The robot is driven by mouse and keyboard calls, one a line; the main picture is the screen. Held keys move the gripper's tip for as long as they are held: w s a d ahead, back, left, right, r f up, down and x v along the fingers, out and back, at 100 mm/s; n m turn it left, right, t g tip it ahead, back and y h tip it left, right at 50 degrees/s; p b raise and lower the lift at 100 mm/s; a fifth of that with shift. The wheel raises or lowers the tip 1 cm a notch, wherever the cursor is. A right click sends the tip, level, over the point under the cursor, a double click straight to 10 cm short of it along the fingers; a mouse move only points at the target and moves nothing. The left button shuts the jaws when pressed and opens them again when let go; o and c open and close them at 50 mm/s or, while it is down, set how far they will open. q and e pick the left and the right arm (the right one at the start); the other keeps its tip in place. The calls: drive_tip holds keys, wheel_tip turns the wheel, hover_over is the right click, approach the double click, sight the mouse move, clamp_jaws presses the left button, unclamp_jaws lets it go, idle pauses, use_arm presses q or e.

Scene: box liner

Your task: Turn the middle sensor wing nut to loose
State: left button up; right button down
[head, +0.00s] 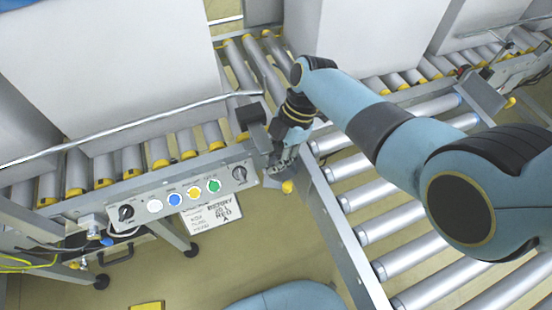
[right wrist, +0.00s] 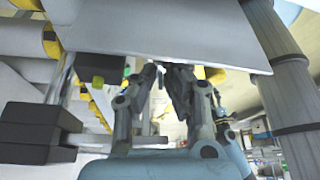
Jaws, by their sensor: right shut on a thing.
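The middle sensor (head: 253,114), a dark box on a bracket, stands at the corner where the conveyors meet. A small yellow piece (head: 287,187), which looks like its wing nut, shows just below my right gripper (head: 278,168). My right gripper reaches down beside the sensor bracket. In the right wrist view its fingers (right wrist: 160,68) are close together under a grey plate (right wrist: 165,42), with a bit of yellow at their tips. They are shut on the wing nut, mostly hidden by the fingers; its angle cannot be told. My left gripper is not in view.
A control panel (head: 160,200) with coloured buttons and dark knobs runs left of the gripper. Large white boxes (head: 110,60) stand on the roller conveyors behind. Another sensor bracket (head: 482,95) is at the right. Bare floor (head: 250,250) lies in front.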

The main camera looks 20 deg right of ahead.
drive_tip(key=shift+n+g, duration=0.4)
drive_tip(key=shift+n, duration=0.5)
drive_tip(key=c, duration=1.5)
unclamp_jaws()
drive_tip(key=shift+o, duration=0.2)
drive_tip(key=v, duration=1.2)
drive_tip(key=shift+a, duration=0.1)
